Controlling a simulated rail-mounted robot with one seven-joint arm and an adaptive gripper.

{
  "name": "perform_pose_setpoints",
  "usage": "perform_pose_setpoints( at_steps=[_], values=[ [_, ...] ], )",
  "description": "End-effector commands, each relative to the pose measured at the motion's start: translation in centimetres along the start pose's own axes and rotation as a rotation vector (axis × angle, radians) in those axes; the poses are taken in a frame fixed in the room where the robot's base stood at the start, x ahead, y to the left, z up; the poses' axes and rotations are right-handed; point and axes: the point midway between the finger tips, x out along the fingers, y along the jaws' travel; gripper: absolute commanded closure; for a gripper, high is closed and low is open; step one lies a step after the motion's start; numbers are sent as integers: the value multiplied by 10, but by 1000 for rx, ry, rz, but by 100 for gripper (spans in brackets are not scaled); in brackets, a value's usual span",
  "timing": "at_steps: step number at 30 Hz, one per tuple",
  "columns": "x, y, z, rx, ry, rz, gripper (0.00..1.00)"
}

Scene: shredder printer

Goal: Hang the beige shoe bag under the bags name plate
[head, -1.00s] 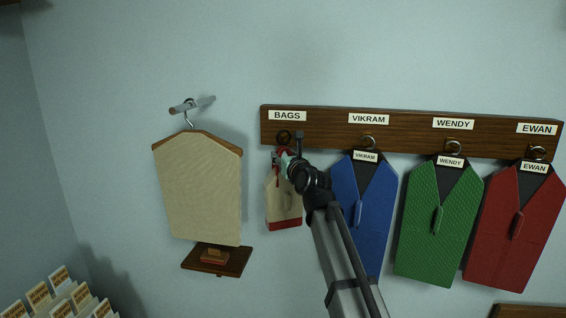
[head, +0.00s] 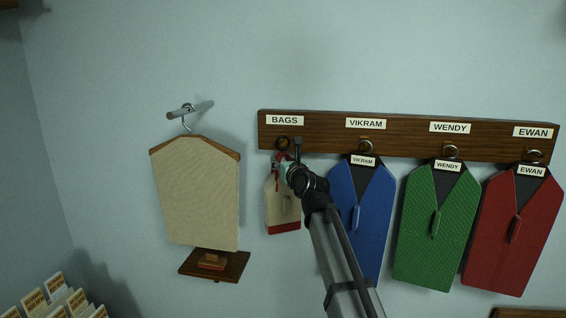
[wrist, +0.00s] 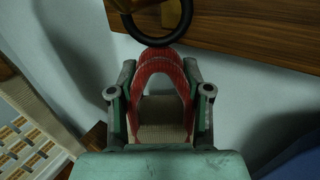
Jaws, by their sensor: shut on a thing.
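The beige shoe bag (head: 282,208) has a red bottom band and a red cord loop (wrist: 162,68). My gripper (head: 284,166) is shut on the bag at its red loop, just below the BAGS name plate (head: 285,120). In the wrist view the loop stands up between my two fingers (wrist: 160,95), with beige cloth showing below it. A dark ring-shaped hook (head: 283,143) sits under the plate. In the wrist view the hook (wrist: 158,22) is just above the top of the loop; whether they touch, I cannot tell. My arm hides part of the bag's right side.
A wooden rail (head: 400,133) carries the plates and hooks. Blue (head: 362,210), green (head: 437,225) and red (head: 510,235) garments hang to the right, the blue one close to my arm. A beige garment (head: 195,195) hangs at left above a small shelf (head: 215,265).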

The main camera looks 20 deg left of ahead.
Motion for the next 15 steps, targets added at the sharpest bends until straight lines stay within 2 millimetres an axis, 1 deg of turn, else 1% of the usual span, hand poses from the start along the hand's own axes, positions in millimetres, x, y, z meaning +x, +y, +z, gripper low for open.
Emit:
perform_pose_setpoints(
  at_steps=[8,9,11,15],
  values=[
    [0,0,1,0,-1,0,100],
    [0,0,1,0,-1,0,44],
    [0,0,1,0,-1,0,23],
    [0,0,0,0,-1,0,22]
  ],
)
